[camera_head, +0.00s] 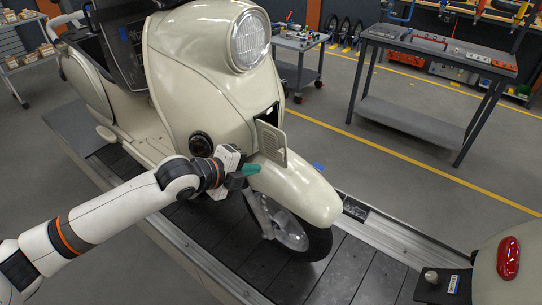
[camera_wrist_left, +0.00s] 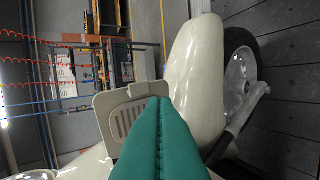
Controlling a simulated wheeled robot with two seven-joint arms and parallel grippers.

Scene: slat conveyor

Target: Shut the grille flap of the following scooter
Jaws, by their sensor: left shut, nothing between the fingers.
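The cream scooter (camera_head: 202,60) stands on the slat conveyor, its front wheel toward the lower right. Its grille flap (camera_head: 271,143), a small cream panel with slots, stands open from the front above the fender, with a dark opening (camera_head: 269,114) behind it. My left gripper (camera_head: 251,170) is shut and empty, its green fingertips just below the flap, beside the fender. In the left wrist view the flap (camera_wrist_left: 122,118) is partly hidden behind the green fingers (camera_wrist_left: 160,140); I cannot tell whether they touch it. My right gripper is not in view.
The slat conveyor (camera_head: 325,268) runs under the scooter. Another cream scooter's rear with a red lamp (camera_head: 508,258) is at the lower right. A grey workbench (camera_head: 425,125) and a tool cart (camera_head: 299,62) stand behind, with clear floor between.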

